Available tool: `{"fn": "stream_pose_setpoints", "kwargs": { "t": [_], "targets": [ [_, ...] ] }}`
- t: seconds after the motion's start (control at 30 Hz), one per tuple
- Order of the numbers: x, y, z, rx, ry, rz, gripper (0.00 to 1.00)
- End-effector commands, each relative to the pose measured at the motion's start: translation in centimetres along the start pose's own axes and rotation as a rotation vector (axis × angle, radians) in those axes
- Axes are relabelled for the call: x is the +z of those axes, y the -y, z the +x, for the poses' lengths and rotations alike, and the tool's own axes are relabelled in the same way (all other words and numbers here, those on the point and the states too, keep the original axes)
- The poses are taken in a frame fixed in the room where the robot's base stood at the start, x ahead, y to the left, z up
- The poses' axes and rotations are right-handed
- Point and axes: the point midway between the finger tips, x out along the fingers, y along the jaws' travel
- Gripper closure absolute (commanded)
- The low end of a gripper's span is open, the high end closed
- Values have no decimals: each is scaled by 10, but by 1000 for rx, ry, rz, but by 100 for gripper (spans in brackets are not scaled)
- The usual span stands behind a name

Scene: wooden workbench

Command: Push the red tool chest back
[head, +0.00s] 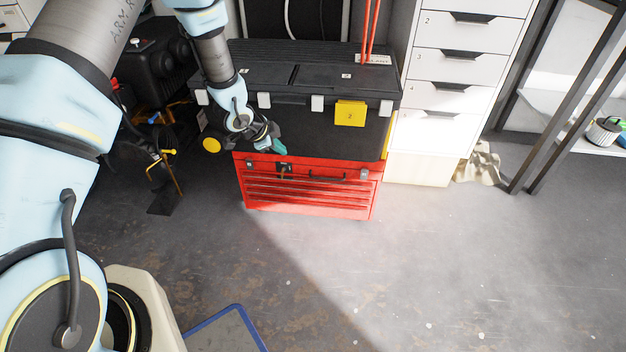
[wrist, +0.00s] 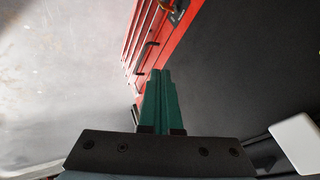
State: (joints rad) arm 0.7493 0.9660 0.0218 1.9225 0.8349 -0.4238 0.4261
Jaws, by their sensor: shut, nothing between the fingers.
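The red tool chest (head: 300,195) stands on the floor under a large black toolbox (head: 310,118) with white latches and a yellow latch. Its front has several drawers and a dark handle. My gripper (head: 280,147) is shut and empty, in front of the black toolbox near the red chest's upper edge, left of the middle. In the wrist view the green fingers of my gripper (wrist: 160,75) lie together and point toward the red chest (wrist: 140,45), whose front and handle show beyond them. I cannot tell whether the fingertips touch the chest.
A white drawer cabinet (head: 440,90) stands right of the chest. Dark equipment (head: 150,75) and a yellow-handled stand (head: 168,170) are at the left. A blue-edged panel (head: 225,330) lies at the bottom. The floor (head: 400,270) in front is clear.

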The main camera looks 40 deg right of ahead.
Motion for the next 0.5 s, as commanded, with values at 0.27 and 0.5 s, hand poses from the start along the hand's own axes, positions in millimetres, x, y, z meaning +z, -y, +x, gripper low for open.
{"fn": "stream_pose_setpoints", "kwargs": {
  "t": [0.27, 0.5],
  "targets": [
    [-23, -35, 56, 43, -93, 141, 100],
    [-26, -38, 92, 44, -93, 140, 100]
  ]
}}
